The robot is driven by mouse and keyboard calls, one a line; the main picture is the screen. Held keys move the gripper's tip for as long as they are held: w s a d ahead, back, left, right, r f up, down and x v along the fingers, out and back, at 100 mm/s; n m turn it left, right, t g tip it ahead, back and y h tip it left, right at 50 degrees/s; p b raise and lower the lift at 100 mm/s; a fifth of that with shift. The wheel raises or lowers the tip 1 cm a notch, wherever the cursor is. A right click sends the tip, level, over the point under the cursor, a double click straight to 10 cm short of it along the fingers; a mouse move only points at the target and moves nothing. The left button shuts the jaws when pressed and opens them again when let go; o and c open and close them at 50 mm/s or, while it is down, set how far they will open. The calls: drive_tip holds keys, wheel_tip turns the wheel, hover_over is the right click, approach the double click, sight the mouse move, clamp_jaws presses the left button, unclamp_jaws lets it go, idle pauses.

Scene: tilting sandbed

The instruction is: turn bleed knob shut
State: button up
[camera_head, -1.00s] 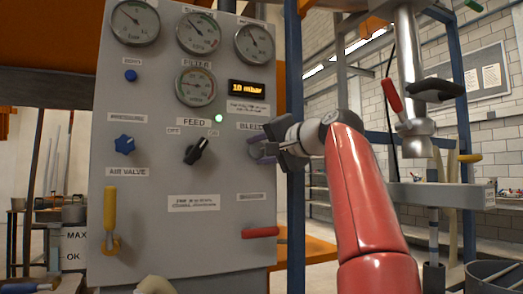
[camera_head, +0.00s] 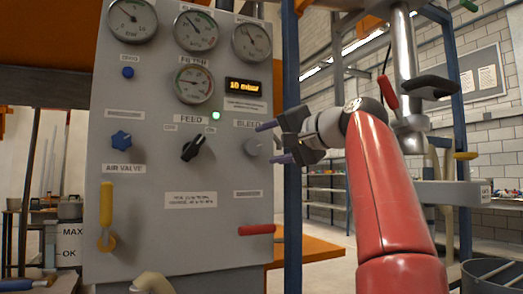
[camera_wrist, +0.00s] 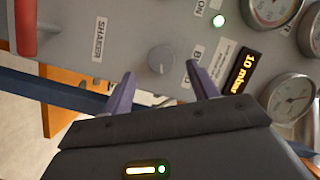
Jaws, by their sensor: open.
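The bleed knob (camera_head: 252,147) is a small round grey knob on the grey control panel, under the BLEED label (camera_head: 248,124). My gripper (camera_head: 264,141) is open just to the right of the knob, with its two purple-grey fingers pointing at the panel. In the wrist view the knob (camera_wrist: 160,59) stands clear in front of the open fingers (camera_wrist: 162,85), roughly centred between them. The fingers do not touch it, and a gap shows between fingertips and knob.
The panel also carries a black FEED switch (camera_head: 197,145), a green lamp (camera_head: 215,115), a display reading 10 mbar (camera_head: 243,87), a blue star knob (camera_head: 121,140), a red handle (camera_head: 257,229) and a yellow lever (camera_head: 106,205). A blue post (camera_head: 291,190) stands right of the panel.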

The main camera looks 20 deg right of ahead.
sight(254, 147)
drive_tip(key=v, duration=0.3)
drive_tip(key=w+a+m+t+b, duration=0.1)
drive_tip(key=w+m+t, duration=0.1)
drive_tip(key=m, duration=0.5)
drive_tip(key=w+m+t+h, duration=0.1)
drive_tip(key=w+m+t, duration=0.1)
drive_tip(key=m, duration=0.5)
drive_tip(key=w+a+f+m+t+h+b, duration=0.1)
drive_tip(key=w+m, duration=0.2)
drive_tip(key=m, duration=0.4)
drive_tip(key=shift+a+m+t+b, duration=0.3)
drive_tip(key=shift+t, duration=0.1)
drive_tip(key=shift+w+a, duration=0.1)
drive_tip(key=shift+w, duration=0.3)
